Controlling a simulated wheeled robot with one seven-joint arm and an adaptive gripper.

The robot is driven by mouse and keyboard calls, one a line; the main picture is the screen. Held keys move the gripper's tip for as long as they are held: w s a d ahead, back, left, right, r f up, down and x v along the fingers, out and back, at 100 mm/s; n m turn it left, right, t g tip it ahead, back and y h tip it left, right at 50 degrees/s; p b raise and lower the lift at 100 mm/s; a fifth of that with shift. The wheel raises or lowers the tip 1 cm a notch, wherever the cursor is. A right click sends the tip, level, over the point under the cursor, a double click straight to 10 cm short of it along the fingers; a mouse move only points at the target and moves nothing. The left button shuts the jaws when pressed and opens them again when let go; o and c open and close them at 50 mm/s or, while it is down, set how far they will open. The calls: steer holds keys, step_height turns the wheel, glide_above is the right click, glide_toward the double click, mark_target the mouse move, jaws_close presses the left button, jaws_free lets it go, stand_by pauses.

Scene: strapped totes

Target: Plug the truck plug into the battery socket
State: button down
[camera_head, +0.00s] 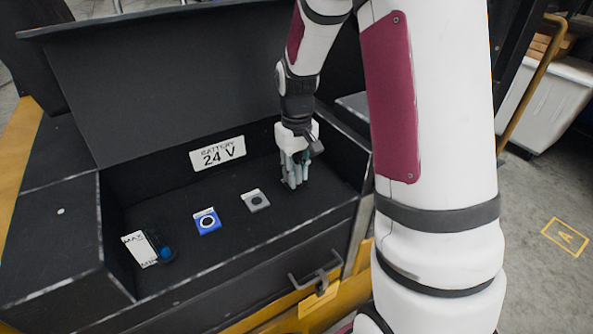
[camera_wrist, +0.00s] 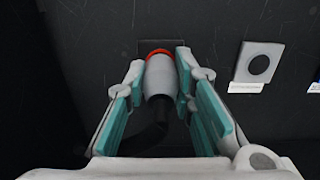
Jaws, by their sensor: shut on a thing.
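The truck plug (camera_wrist: 159,82), a light grey cylinder with a red ring at its far end, sits between my gripper's teal-padded fingers in the wrist view. A black cable runs from its near end. The red end is at a dark square plate (camera_wrist: 150,46); I cannot tell whether it is seated in it. My gripper (camera_head: 295,183) is shut on the plug, low at the right end of the battery box (camera_head: 205,265). A grey square socket (camera_head: 256,201) and a blue square socket (camera_head: 208,223) lie to its left; the grey one also shows in the wrist view (camera_wrist: 259,66).
A white card marked MAX (camera_head: 138,249) and a blue knob (camera_head: 165,253) are at the box's left end. A "BATTERY 24 V" label (camera_head: 217,153) is on the back wall. The raised lid (camera_head: 165,85) stands behind; a handle (camera_head: 316,276) is in front.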

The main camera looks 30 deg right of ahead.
steer(key=shift+f, duration=0.45)
steer(key=c, duration=1.3)
jaws_free()
step_height(320, 180, up, 12)
steer(key=shift+r, duration=0.1)
